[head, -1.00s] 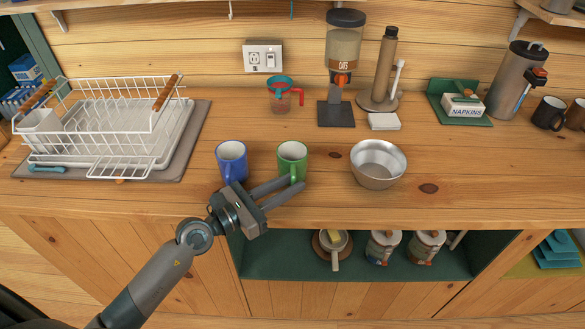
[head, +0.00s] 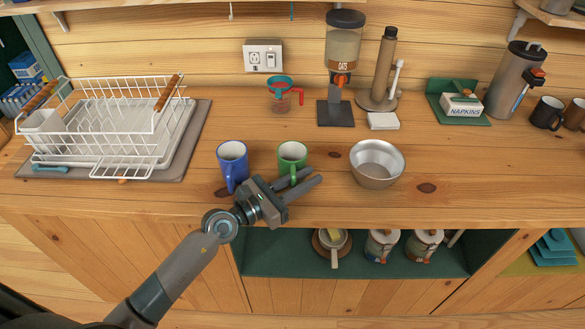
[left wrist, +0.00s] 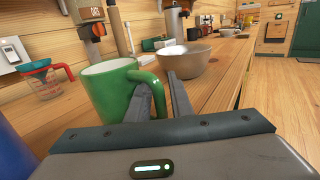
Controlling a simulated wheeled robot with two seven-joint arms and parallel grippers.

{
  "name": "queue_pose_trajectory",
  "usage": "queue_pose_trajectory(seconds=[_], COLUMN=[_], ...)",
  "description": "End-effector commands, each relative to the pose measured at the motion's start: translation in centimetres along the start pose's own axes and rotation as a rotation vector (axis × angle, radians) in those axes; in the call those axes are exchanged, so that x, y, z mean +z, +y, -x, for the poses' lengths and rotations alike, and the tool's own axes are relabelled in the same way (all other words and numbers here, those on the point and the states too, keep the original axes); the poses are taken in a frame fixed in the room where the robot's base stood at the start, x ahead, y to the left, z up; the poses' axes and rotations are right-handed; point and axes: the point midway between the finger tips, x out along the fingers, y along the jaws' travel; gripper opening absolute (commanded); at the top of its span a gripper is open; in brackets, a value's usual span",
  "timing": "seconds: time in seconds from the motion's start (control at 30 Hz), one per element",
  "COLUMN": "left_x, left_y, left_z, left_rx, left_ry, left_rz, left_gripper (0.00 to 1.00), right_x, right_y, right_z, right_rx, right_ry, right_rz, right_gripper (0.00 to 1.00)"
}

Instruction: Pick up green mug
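The green mug (head: 291,155) stands upright on the wooden counter, right of a blue mug (head: 232,154). In the left wrist view the green mug (left wrist: 108,92) is close ahead, with its handle on the right side. My left gripper (head: 314,174) is at the mug's front right, low over the counter. In the left wrist view its fingers (left wrist: 160,78) are apart, with part of the handle showing between them. The left finger overlaps the handle opening; I cannot tell whether it touches. My right gripper is not in view.
A steel bowl (head: 377,166) stands close to the right of the fingers. The measuring cup (head: 283,97) is behind the mugs, and the dish rack (head: 100,120) is at the left. The counter in front of the bowl is clear.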

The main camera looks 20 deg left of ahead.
Motion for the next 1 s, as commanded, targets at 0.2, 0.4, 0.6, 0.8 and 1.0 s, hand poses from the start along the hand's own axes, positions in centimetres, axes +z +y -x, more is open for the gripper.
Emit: queue_pose_trajectory(seconds=[0.2,0.4,0.6,0.8,1.0], left_x=[0.0,0.1,0.2,0.4,1.1], left_y=[0.0,0.0,0.0,0.0,0.0], left_z=[0.0,0.0,0.0,0.0,0.0], left_rx=[0.000,0.001,0.001,0.000,0.000], left_ry=[0.000,-0.002,-0.002,-0.003,-0.004], left_rz=[0.000,-0.001,-0.001,-0.002,-0.001], left_gripper=[0.00,0.00,0.00,0.00,0.00], right_x=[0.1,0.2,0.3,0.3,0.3], right_y=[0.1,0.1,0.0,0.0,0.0], right_z=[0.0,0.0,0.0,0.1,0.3], right_rx=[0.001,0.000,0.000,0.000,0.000], right_ry=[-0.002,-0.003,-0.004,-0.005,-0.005], right_rz=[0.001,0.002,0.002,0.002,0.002], right_gripper=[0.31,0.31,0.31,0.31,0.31])
